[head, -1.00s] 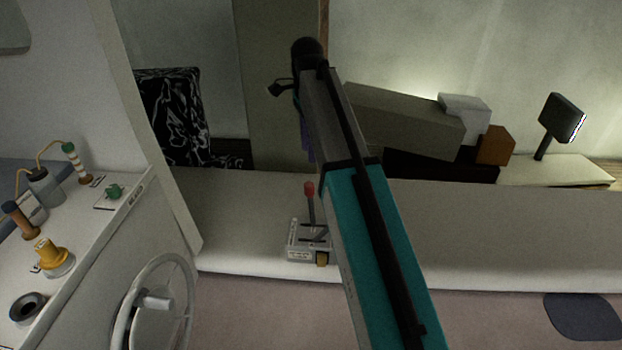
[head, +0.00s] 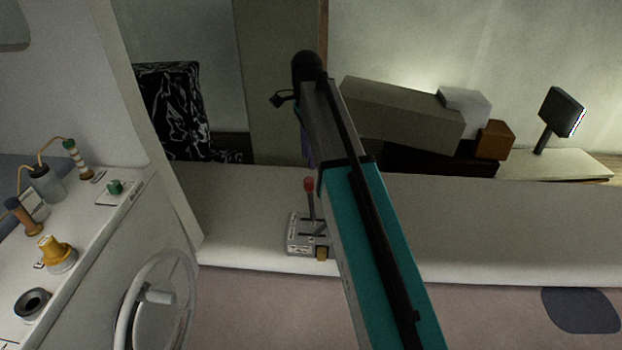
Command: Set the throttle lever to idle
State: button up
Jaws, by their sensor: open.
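The throttle lever (head: 310,204) has a red knob (head: 309,184) on a thin dark shaft and stands roughly upright in the picture. It rises from a grey slotted base (head: 300,233) with small labels on the near edge of the pale ledge. My teal and grey arm crosses the middle of the view and covers the right side of the base. The arm's far end bends at a dark joint above and beyond the knob. A purple part of it shows just above the knob. My gripper cannot be made out; nothing is seen touching the lever.
A yellow block (head: 322,254) sits at the base's front. Boxes (head: 400,118) and a dark screen (head: 561,111) stand behind. The ledge (head: 520,230) is clear at right.

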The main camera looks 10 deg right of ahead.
aim_at(310, 178)
jog(key=shift+s+f+p, duration=0.2)
jog(key=shift+f+p, duration=0.45)
jog(key=shift+f, duration=1.8)
jog(key=shift+s+f+p, duration=0.15)
jog(key=shift+f+p, duration=0.45)
jog(key=shift+f, duration=1.85)
jog(key=shift+c, duration=0.5)
grip_shut()
